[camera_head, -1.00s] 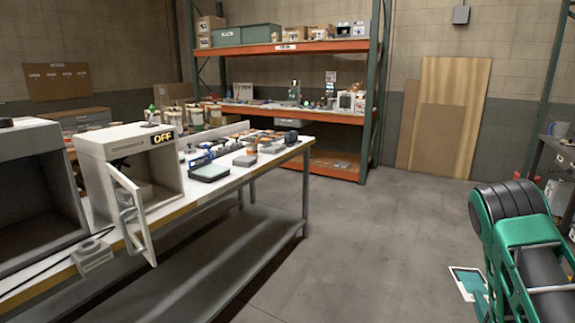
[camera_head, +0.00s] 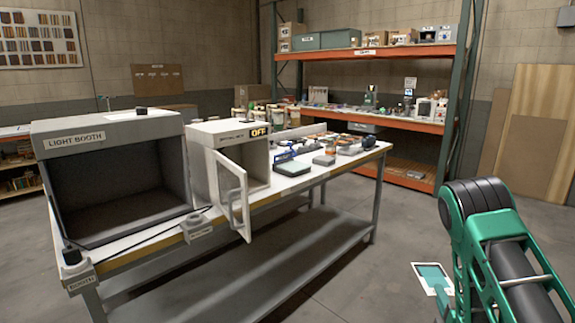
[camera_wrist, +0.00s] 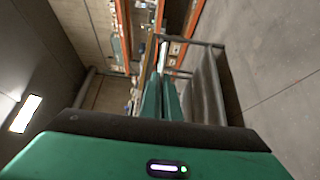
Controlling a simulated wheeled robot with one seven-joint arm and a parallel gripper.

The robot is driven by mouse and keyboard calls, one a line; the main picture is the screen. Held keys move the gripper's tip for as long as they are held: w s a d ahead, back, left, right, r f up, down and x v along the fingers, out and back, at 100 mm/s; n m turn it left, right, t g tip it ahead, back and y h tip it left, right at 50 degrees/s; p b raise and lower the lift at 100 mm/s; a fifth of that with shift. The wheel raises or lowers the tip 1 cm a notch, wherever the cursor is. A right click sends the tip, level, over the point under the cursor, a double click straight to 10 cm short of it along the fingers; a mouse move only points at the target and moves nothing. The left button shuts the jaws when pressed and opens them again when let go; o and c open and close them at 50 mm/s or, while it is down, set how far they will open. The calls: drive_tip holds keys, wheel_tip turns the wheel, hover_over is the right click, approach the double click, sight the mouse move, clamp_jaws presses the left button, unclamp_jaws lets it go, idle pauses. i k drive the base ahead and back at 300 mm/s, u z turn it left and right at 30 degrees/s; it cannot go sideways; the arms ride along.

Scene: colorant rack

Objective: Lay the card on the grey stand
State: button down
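The card (camera_head: 430,278), white-edged with a teal patch, is at the lower right of the head view, at the end of my arm above the floor. In the wrist view the card (camera_wrist: 163,55) shows edge-on as a thin pale strip between the fingertips. My green gripper (camera_wrist: 163,78) is shut on it, well to the right of the workbench. In the head view the arm hides most of the gripper. I cannot pick out the grey stand for certain. The light booth (camera_head: 110,120), open at the front, has a dark interior with no stand visible.
The workbench (camera_head: 155,253) carries the light booth, a white cabinet (camera_head: 212,135) with its door ajar and an OFF display, knob boxes and small instruments. A cable crosses the bench front. Orange shelving (camera_head: 390,120) stands behind. The floor between bench and arm is clear.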

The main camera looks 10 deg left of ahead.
sight(328, 161)
drive_tip(key=u, duration=0.65)
drive_tip(key=i, duration=1)
